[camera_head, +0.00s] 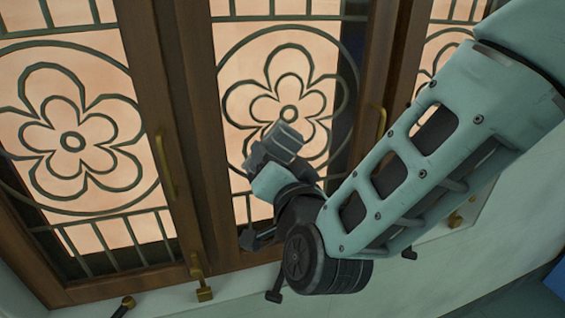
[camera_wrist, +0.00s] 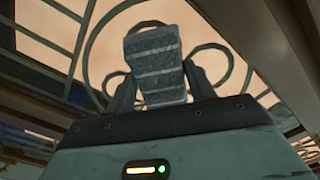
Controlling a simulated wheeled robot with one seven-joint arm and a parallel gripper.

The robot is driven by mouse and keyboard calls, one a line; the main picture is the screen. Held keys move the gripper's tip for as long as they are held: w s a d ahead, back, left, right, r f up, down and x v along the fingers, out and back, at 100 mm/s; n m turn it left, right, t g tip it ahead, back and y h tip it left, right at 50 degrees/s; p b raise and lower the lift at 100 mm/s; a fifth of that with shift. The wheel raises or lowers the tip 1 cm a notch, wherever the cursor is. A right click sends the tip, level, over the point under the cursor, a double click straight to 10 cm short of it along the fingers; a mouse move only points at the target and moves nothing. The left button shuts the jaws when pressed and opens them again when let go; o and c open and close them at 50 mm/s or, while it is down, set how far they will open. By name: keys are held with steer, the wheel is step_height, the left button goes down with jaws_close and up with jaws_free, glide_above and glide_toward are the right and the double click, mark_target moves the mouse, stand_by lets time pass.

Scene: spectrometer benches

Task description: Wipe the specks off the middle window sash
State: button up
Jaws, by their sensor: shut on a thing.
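The middle window sash (camera_head: 196,130) has a brown wooden frame and a dark flower-pattern grille (camera_head: 243,100) over a peach-lit pane. I cannot make out any specks on it. My gripper (camera_head: 268,155) is raised in front of the lower part of this sash. It is shut on a grey block (camera_head: 287,137), which overlaps the lower part of the flower in the head view. In the wrist view the block (camera_wrist: 154,62) is ridged and tilted between the two dark fingers, with the grille behind it. I cannot tell whether the block touches the window.
A left sash (camera_head: 72,142) and a partly seen right sash (camera_head: 440,45) flank the middle one. Brass handles (camera_head: 165,165) stick out from the frames, and a brass latch (camera_head: 203,285) stands at the sill. The pale sill (camera_head: 160,303) below is mostly bare.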

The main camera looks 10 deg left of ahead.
mark_target(292, 152)
steer(key=shift+w+d+r+b, duration=0.35)
steer(key=shift+w+d+b, duration=0.1)
steer(key=shift+d+b, duration=0.2)
steer(key=shift+w+d+r+b, duration=0.4)
steer(key=shift+d+b, duration=0.1)
steer(key=shift+d, duration=0.1)
steer(key=shift+w+d+b, duration=0.25)
steer(key=shift+w+d, duration=0.2)
steer(key=shift+d, duration=0.3)
steer(key=shift+w+d+b, duration=0.3)
steer(key=shift+w+d, duration=0.15)
steer(key=shift+d, duration=0.35)
steer(key=shift+w+d+b, duration=0.25)
steer(key=shift+w+d, duration=0.2)
steer(key=shift+d, duration=0.3)
steer(key=b+v, duration=0.1)
steer(key=v, duration=0.5)
steer(key=shift+s, duration=0.2)
